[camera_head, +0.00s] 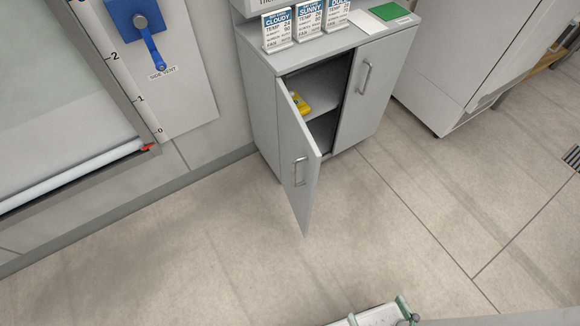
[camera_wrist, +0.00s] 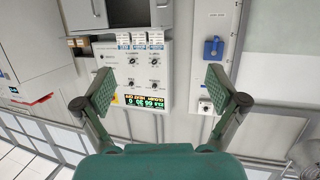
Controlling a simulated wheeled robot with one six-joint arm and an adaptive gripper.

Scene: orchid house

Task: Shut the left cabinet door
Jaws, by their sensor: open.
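The left cabinet door (camera_head: 304,200) is grey and stands open, swung out over the floor from its hinge on the cabinet's left side. Its bar handle (camera_head: 298,172) is on the outer face. The grey cabinet (camera_head: 262,115) shows a shelf inside with a yellow item (camera_head: 299,103) on it. The right door (camera_head: 368,95) is shut. In the wrist view, which is upside down, my gripper (camera_wrist: 161,90) is open, with two green-padded fingers apart and nothing between them. The cabinet is at the top of that view, partly cut off. My gripper touches no door.
A blue side-vent crank (camera_head: 147,30) is on the wall to the left. A pale grey unit (camera_head: 465,60) stands to the right. The tiled floor before the door is clear.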

